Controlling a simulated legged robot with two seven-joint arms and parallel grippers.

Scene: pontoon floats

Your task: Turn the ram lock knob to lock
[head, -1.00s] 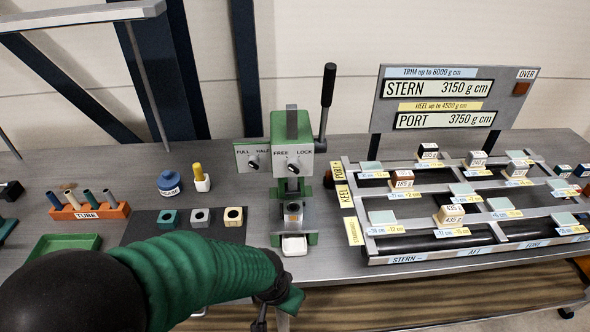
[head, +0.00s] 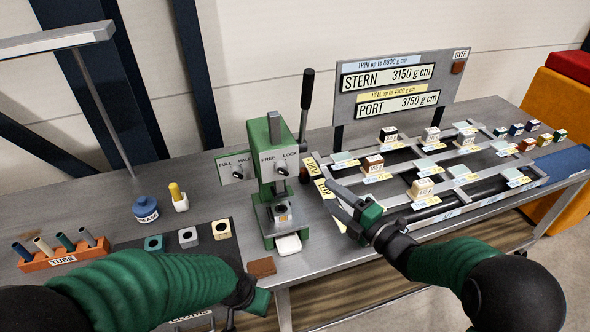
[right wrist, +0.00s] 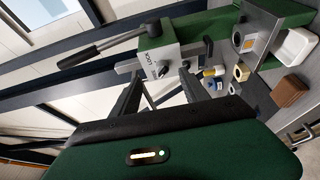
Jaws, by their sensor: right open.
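The ram lock knob (head: 282,170) is a small dark knob on the grey FREE/LOCK plate of the green press (head: 275,135). Its pointer is too small to read. In the right wrist view the knob (right wrist: 160,69) shows beyond the fingertips, by the word LOCK. My right gripper (head: 327,194) is open and empty, to the right of and lower than the knob in the head view. Its fingers (right wrist: 158,76) point at the knob plate, apart from it. My left gripper (head: 250,297) is low in front of the bench; its jaws are not clear.
A second knob (head: 238,173) on the PULL/HALF plate is just left. The press lever (head: 306,105) stands up at the right. A white tray (head: 288,245) and a brown block (head: 262,267) are in front. The float rack (head: 345,172) is right, close to my right gripper.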

